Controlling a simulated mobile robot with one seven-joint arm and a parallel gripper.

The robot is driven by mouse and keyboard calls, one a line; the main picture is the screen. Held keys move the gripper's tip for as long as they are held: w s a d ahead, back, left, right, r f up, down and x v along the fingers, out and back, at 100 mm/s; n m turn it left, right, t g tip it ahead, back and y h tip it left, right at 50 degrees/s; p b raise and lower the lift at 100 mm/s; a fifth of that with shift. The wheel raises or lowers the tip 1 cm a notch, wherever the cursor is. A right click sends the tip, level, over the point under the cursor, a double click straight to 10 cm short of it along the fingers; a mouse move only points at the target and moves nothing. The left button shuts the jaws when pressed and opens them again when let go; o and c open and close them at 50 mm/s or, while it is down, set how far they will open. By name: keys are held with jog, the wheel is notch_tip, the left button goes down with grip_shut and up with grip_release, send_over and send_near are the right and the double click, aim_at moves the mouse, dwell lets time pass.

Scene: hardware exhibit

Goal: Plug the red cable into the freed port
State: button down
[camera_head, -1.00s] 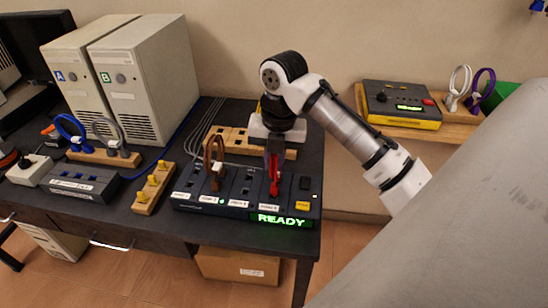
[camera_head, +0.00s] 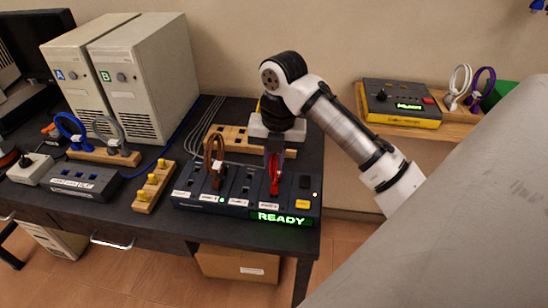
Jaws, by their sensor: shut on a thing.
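The red cable (camera_head: 274,181) stands upright at a port on the right half of the dark port panel (camera_head: 235,207). My gripper (camera_head: 274,158) points down from above and is shut on the top of the red cable. The cable's lower end meets the panel's top face; I cannot tell how deep it sits. A brown cable (camera_head: 215,160) stands in a port further left on the panel. The panel's front display (camera_head: 282,218) glows green and reads READY. A yellow button (camera_head: 303,204) is at the panel's right end.
A wooden rack (camera_head: 232,137) lies behind the panel. A wooden strip with yellow pegs (camera_head: 153,187) is to its left. Further left are a dark box (camera_head: 80,183) and a stand with blue (camera_head: 70,130) and grey cables (camera_head: 110,130). A yellow-black device (camera_head: 402,105) is on the right shelf.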

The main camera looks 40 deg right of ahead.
jog(key=shift+f, duration=0.35)
dwell(0.6)
jog(key=c, duration=1.3)
grip_release()
jog(key=shift+o, duration=0.2)
jog(key=o, duration=0.6)
jog(key=shift+r, duration=0.15)
jog(key=shift+s+d+r+p, duration=0.1)
jog(key=shift+s+r+p, duration=0.05)
jog(key=shift+r+p, duration=1.6)
jog(key=shift+s+d+r+p, duration=0.1)
jog(key=shift+s+r+p, duration=0.05)
jog(key=shift+r+p, duration=1.55)
jog(key=shift+r+b, duration=0.2)
jog(key=shift+b, duration=0.1)
